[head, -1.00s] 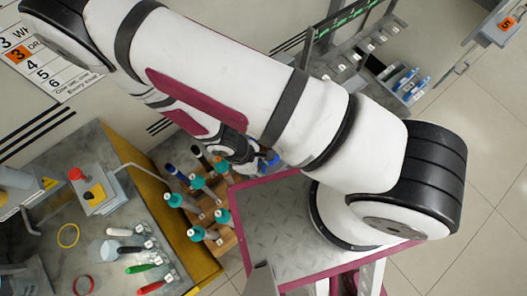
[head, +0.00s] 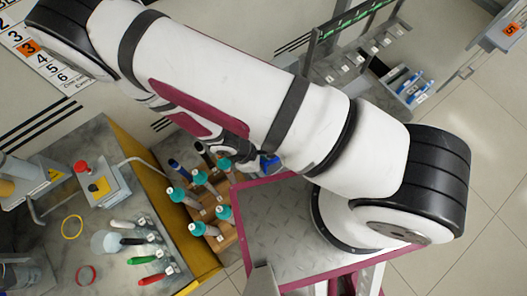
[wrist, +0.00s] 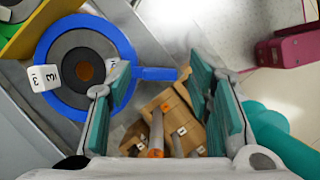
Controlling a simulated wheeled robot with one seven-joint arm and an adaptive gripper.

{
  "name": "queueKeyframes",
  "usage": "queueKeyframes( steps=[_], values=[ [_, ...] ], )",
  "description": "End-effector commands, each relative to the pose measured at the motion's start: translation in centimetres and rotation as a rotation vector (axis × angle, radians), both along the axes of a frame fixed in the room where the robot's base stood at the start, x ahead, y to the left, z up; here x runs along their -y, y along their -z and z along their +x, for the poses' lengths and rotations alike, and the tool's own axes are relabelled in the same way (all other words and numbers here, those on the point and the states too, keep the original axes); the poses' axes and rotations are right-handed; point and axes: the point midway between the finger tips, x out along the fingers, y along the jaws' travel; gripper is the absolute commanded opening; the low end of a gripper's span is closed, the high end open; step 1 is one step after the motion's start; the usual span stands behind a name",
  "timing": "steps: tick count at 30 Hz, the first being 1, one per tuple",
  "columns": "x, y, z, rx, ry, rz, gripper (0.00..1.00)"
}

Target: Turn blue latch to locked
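The blue latch (wrist: 122,46) shows in the wrist view as a blue ring around a dark grey disc with a brown centre. Its straight blue handle (wrist: 157,74) points right in the picture. My gripper (wrist: 160,88) is open, with teal-padded fingers on either side of the handle's end. The handle's tip stops short of the right finger. In the head view my arm hides most of the gripper, and a small blue patch (head: 269,164) shows beside it.
A wooden rack (head: 220,241) with several teal-topped rods stands below my arm in the head view. A grey bench (head: 50,210) at left holds a red-button box (head: 98,186), rings and coloured-handled tools. A white numbered tag (wrist: 52,74) sits on the latch's left side.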

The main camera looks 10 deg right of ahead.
Motion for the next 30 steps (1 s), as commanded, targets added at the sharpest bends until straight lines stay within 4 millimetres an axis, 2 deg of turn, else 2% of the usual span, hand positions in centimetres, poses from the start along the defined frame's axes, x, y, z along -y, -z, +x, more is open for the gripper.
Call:
queueKeyframes(
  steps=[6, 10, 24, 30],
  values=[
    [-0.1, -0.2, 0.1, 0.001, 0.001, 0.001, 0.47],
    [-0.6, -1.3, 0.2, 0.001, 0.002, 0.002, 0.47],
    [-3.6, -8.8, 1.1, 0.003, 0.001, 0.004, 0.47],
    [-4.3, -10.6, 1.3, 0.001, 0.001, 0.002, 0.47]
  ],
)
